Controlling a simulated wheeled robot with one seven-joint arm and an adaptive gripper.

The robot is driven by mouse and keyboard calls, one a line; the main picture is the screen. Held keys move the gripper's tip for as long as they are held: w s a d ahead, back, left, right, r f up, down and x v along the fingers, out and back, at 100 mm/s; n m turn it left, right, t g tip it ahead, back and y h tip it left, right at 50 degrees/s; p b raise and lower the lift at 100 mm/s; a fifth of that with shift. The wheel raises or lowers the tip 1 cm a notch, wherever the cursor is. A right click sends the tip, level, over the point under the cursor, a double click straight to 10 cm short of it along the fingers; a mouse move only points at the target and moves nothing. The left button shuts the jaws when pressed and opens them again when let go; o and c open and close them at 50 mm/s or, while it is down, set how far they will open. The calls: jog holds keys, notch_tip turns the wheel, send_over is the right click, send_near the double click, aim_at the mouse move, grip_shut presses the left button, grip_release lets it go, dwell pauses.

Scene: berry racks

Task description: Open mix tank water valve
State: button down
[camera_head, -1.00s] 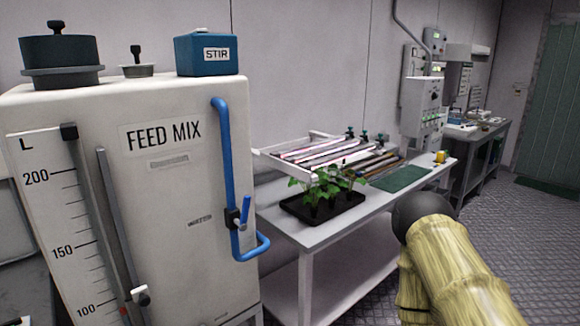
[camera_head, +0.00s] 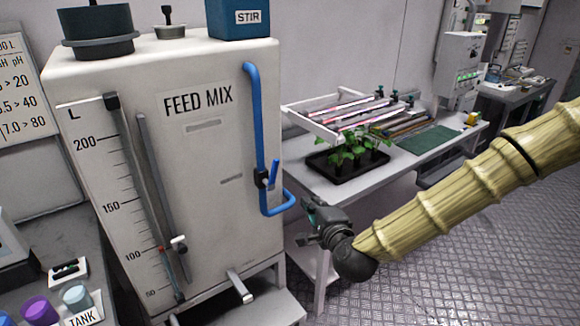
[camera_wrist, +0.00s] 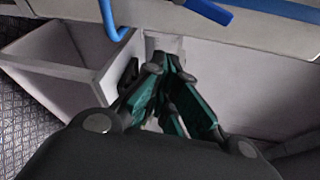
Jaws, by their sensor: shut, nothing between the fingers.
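The white FEED MIX tank (camera_head: 215,140) stands at left centre in the head view. A blue water pipe (camera_head: 256,115) runs down its right side and bends outward at the bottom. A dark valve body (camera_head: 262,179) with a blue lever handle (camera_head: 273,173) sits on the pipe. The handle slants up, slightly right of the pipe. My gripper (camera_head: 304,226) is shut and empty, right of and below the handle, apart from it. The wrist view shows the green-padded fingers (camera_wrist: 164,68) together, with a blue pipe (camera_wrist: 112,22) and a blue bar (camera_wrist: 208,10) at the top.
A white bench (camera_head: 375,180) right of the tank holds a black seedling tray (camera_head: 345,172), a white rack (camera_head: 310,122) and a green mat (camera_head: 428,139). A drain spout (camera_head: 240,287) sticks out low on the tank. Open floor (camera_head: 450,255) lies at right.

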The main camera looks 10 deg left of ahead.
aim_at(271, 173)
jog(key=w+a+r+m+p, duration=0.1)
jog(key=w+a+r+p, duration=0.3)
jog(key=w+a+p, duration=0.2)
jog(key=shift+w+a+r+t, duration=0.3)
jog(key=shift+w+a+t, duration=0.15)
jog(key=shift+w, duration=0.5)
jog(key=shift+d, duration=0.15)
